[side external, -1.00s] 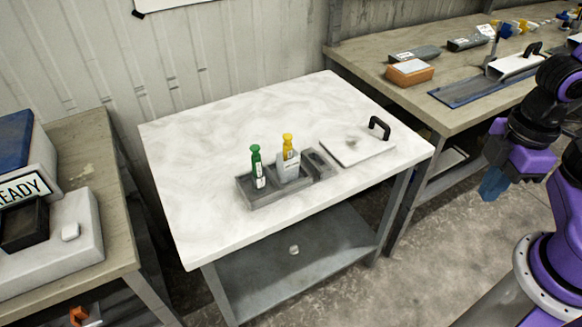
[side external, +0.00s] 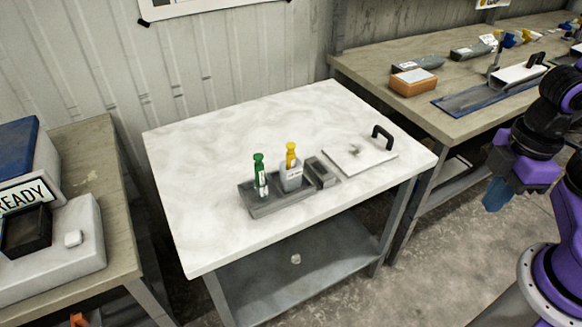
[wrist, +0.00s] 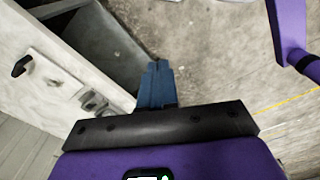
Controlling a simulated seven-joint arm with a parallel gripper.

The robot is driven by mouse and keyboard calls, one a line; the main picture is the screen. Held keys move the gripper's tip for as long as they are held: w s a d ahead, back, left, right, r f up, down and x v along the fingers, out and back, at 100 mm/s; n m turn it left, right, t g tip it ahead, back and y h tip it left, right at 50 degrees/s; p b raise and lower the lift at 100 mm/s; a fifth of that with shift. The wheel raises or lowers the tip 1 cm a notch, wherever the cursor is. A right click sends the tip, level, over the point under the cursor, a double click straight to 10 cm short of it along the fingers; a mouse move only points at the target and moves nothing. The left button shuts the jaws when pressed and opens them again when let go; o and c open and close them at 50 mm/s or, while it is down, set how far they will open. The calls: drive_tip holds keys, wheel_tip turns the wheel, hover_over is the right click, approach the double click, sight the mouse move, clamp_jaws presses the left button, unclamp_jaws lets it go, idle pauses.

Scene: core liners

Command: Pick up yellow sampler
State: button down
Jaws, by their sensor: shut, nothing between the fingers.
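The yellow sampler (side external: 291,154) stands upright in a grey cup-like holder (side external: 290,178) on the marble-topped table. Only its yellow upper part shows; the rest is hidden in the holder. A green sampler (side external: 260,172) stands upright to its left in the same grey tray (side external: 275,206). My gripper (side external: 494,196) hangs at the right of the side view, well apart from the table and the samplers. Its blue fingers are together and empty, as the wrist view (wrist: 157,80) also shows.
A white plate with a black handle (side external: 360,155) lies on the table right of the tray. A bench (side external: 460,110) behind holds an orange-brown block (side external: 413,84), a blue mat and other items. A side bench (side external: 85,170) with a READY sign stands left. The table's back left is clear.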

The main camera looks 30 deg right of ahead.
drive_tip(key=c, duration=0.8)
unclamp_jaws()
drive_tip(key=shift+c, duration=0.2)
